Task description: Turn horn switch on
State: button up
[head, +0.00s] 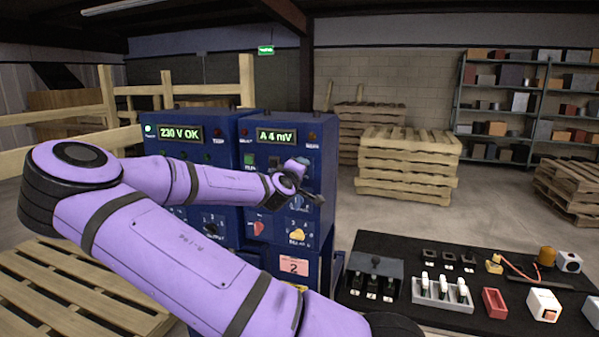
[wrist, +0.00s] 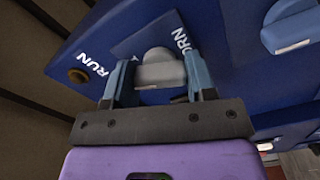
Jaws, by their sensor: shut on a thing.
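The horn switch (wrist: 158,68) is a grey knob on a blue panel, beside lettering that ends in "ORN". In the wrist view my gripper (wrist: 159,80) has one blue-grey finger on each side of the knob and is shut on it. In the head view my gripper (head: 290,182) is at the front of the right blue cabinet (head: 322,160), whose display reads "A 4 mV". The switch cannot be made out in the head view. The switch's exact setting is hard to read.
Another blue-grey knob (wrist: 288,32) sits close by on the panel, and a brass round part (wrist: 77,75) is near "RUN". The left cabinet's display (head: 180,133) reads "230 V OK". A black table (head: 400,250) with switches and small parts stands at the right.

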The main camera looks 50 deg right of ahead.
jog(key=shift+m, duration=0.9)
jog(key=shift+f, duration=0.1)
jog(key=o, duration=0.9)
jog(key=shift+o, duration=0.2)
jog(key=shift+a, duration=0.1)
jog(key=v, duration=1)
jog(key=shift+s+a, duration=0.15)
jog(key=shift+a, duration=0.1)
